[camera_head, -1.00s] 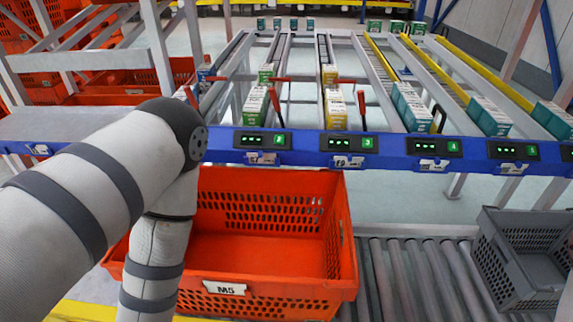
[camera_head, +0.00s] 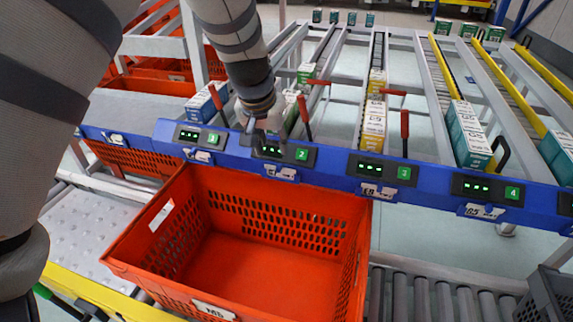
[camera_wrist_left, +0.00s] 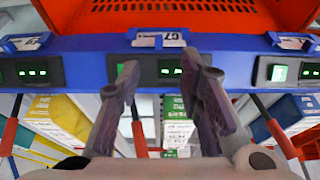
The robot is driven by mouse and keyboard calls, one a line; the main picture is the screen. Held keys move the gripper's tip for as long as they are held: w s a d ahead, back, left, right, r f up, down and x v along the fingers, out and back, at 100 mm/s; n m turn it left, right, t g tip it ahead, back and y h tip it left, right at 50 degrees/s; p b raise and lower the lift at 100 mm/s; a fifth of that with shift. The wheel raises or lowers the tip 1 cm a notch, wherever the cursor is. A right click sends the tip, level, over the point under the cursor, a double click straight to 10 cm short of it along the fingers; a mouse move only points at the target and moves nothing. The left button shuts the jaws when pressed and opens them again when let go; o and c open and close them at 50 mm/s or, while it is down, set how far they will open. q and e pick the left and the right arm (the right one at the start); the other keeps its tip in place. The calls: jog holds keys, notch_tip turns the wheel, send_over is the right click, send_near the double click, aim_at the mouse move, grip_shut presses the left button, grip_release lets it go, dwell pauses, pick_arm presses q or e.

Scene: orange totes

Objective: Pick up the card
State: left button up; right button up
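Several small white cards sit in holders on the front of the blue rail (camera_head: 330,172). One card (camera_head: 281,172) is below the display marked 2. In the left wrist view, a white card (camera_wrist_left: 158,38) marked like "C7" sits in a blue holder near the top middle. Which card is meant, I cannot tell. My left gripper (camera_head: 262,132) is at the rail, just above that card in the head view. In the wrist view its two dark fingers (camera_wrist_left: 163,78) are apart with nothing between them, in front of a display. My right gripper is not in view.
An empty orange tote (camera_head: 265,262) stands below the rail. Boxes stand in the sloping lanes behind, including a yellow-white stack (camera_head: 374,125) and teal boxes (camera_head: 467,135). Red levers (camera_head: 404,125) stick up by the rail. A grey crate (camera_head: 552,300) is at lower right.

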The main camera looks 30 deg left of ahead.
aim_at(278, 168)
pick_arm(q)
jog(key=x, duration=0.6)
jog(key=b+x, duration=0.1)
jog(key=x, duration=0.2)
jog(key=shift+s+d+f, duration=0.15)
jog(key=shift+s+f, duration=0.1)
jog(key=shift+s, duration=0.1)
jog(key=shift+r, duration=0.1)
jog(key=shift+c, duration=0.5)
grip_shut()
